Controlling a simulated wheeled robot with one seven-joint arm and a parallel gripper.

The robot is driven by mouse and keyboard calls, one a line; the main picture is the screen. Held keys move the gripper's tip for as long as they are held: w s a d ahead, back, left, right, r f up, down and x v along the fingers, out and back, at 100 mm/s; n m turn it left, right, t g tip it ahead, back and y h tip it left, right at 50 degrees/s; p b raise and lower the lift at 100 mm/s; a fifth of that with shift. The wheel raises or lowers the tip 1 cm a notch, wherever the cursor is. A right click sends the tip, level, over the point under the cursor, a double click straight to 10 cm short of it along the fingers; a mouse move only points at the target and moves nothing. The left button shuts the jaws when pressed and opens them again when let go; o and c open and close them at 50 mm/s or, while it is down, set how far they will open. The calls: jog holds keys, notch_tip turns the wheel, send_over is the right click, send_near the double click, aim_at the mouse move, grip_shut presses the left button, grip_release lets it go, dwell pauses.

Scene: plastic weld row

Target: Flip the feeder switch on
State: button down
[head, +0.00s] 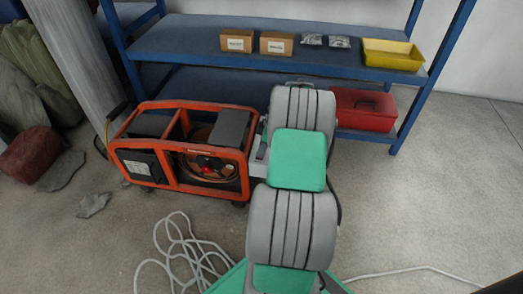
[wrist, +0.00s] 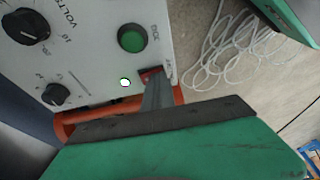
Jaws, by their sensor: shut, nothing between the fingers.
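A pale control panel (wrist: 85,75) fills the upper left of the wrist view. A small red switch (wrist: 149,73) sits near its lower right edge, partly covered by my gripper (wrist: 156,90). My gripper is shut and empty, its tip at or very close to the switch; contact cannot be told. A small round indicator (wrist: 125,82) beside the switch shows bright white with a green rim. The switch position is not clear. In the head view, my arm reaches to the right side of the orange-framed machine (head: 185,108); my fingertips and the switch are hidden there.
The panel also has black knobs (wrist: 28,25) and a round green button (wrist: 131,38). Pale cable (head: 180,245) lies coiled on the floor. A blue shelf (head: 200,45) behind holds boxes, a yellow bin (head: 392,55) and a red case (head: 364,108). Floor at right is mostly clear.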

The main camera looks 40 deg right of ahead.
jog(key=shift+w+d, duration=0.45)
jog(key=shift+d, duration=0.1)
jog(key=shift+r, duration=0.15)
jog(key=r+p, duration=0.4)
jog(key=shift+w+d+r, duration=0.15)
jog(key=shift+d+r, duration=0.05)
jog(key=shift+r, duration=0.1)
jog(key=p+v, duration=0.3)
jog(key=v, duration=0.6)
jog(key=shift+d+r, duration=0.1)
